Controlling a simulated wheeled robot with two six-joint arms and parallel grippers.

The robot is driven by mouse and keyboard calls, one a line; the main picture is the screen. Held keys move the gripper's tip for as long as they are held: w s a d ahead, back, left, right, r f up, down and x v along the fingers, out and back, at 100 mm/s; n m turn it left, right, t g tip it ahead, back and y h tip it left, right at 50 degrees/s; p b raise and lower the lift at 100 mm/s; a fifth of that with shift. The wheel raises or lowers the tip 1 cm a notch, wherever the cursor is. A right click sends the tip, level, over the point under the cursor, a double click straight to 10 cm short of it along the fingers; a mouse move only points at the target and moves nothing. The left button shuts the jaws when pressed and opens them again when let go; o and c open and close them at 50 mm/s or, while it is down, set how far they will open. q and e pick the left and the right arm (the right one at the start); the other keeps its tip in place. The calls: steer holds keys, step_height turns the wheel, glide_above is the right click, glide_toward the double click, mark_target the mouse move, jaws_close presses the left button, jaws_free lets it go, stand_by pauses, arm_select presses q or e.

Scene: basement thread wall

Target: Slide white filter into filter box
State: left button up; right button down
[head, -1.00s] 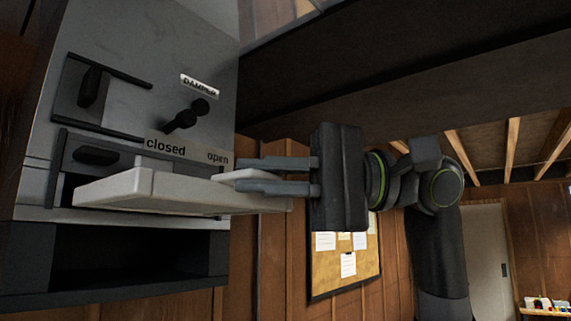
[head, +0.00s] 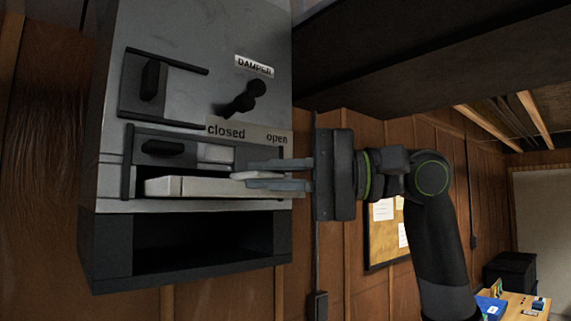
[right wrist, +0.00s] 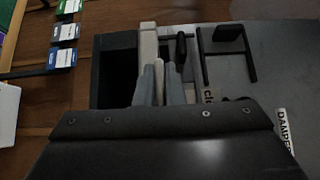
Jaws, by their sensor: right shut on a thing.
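The white filter (head: 205,187) is a flat pale slab lying level at the slot of the grey filter box (head: 190,50). Its long front edge faces me, and its right end sticks out slightly past the box's right side. How deep it sits in the slot is hard to tell. My right gripper (head: 240,170) comes from the right and is shut on a raised part at the filter's front. In the right wrist view, the fingers (right wrist: 160,75) close on the pale filter (right wrist: 149,45) beside the box's dark opening (right wrist: 116,70). My left gripper is out of view.
Above the slot are a dark latch handle (head: 158,147), a "closed / open" label (head: 247,133) and the damper lever (head: 242,99). Below is a dark open compartment (head: 205,242). A corkboard (head: 385,230) hangs on the wood wall behind my arm.

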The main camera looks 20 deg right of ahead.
steer(key=w+p, duration=0.1)
steer(key=w, duration=0.1)
steer(key=w+a+p, duration=0.1)
steer(key=w, duration=0.1)
steer(key=w+a+p, duration=0.1)
steer(key=w+p, duration=0.1)
steer(key=shift+w+a+r, duration=0.15)
steer(key=shift+a+r, duration=0.05)
steer(key=shift+w+a+f+p, duration=0.1)
steer(key=shift+w+a+p, duration=0.15)
steer(key=shift+w, duration=0.2)
steer(key=shift+w+a+f+p, duration=0.1)
steer(key=shift+w+p, duration=0.2)
steer(key=shift+w, duration=0.15)
steer(key=shift+f, duration=0.1)
steer(key=shift+w+a, duration=0.15)
steer(key=shift+w, duration=0.1)
steer(key=shift+w+a, duration=0.2)
steer(key=shift+w, duration=0.4)
steer(key=c, duration=1.5)
jaws_free()
steer(key=shift+o, duration=0.2)
steer(key=shift+d, duration=0.1)
